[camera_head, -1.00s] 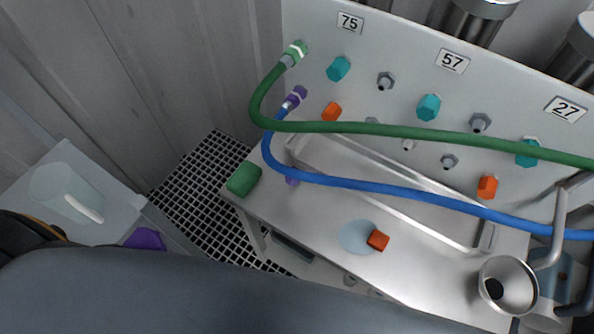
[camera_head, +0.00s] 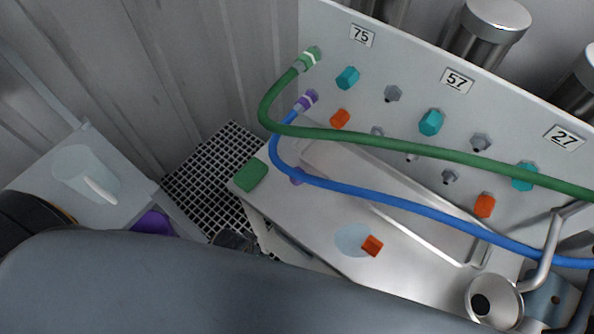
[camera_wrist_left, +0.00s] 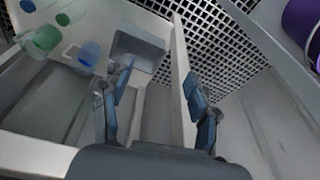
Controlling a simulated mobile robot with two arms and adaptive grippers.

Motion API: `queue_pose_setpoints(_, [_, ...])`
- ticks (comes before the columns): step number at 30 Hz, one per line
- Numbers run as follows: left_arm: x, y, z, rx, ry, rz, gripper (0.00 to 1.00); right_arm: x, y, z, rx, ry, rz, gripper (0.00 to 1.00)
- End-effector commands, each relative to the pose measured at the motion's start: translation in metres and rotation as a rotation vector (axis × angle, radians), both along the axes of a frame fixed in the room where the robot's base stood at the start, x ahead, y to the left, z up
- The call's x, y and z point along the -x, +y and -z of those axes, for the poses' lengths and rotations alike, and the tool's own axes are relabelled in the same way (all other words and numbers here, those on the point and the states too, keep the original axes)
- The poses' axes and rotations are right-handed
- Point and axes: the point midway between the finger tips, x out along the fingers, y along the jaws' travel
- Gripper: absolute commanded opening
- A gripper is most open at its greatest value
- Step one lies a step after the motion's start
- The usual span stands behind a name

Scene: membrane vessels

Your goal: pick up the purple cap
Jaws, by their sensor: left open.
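A purple connector (camera_head: 308,99) at the end of the blue hose is on the panel above. My left gripper (camera_wrist_left: 158,78) is open and empty in the left wrist view, its two fingers apart. In the head view a dark part, likely this gripper (camera_head: 233,240), shows at the edge of my arm, left of and below the cap and apart from it. My right gripper is not in view.
A green block (camera_head: 250,174) sits at the bench's left corner, and an orange cap (camera_head: 372,245) lies further right. A green hose (camera_head: 400,138) and the blue hose (camera_head: 400,203) cross above the bench. A purple container (camera_wrist_left: 303,22) and a floor grating (camera_wrist_left: 225,50) show in the wrist view.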

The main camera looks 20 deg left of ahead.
Motion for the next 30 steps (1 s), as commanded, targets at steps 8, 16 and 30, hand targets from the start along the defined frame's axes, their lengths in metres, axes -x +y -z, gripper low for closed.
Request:
queue_pose_setpoints(8, [-0.021,-0.004,-0.126,0.011,-0.051,-0.006,0.6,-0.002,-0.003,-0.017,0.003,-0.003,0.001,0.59])
queue_pose_setpoints(16, [-0.043,-0.035,-0.232,0.09,-0.102,0.043,0.6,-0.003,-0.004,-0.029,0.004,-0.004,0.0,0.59])
queue_pose_setpoints(30, [-0.11,-0.12,-0.27,0.208,-0.023,0.263,0.6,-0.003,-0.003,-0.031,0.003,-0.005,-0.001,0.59])
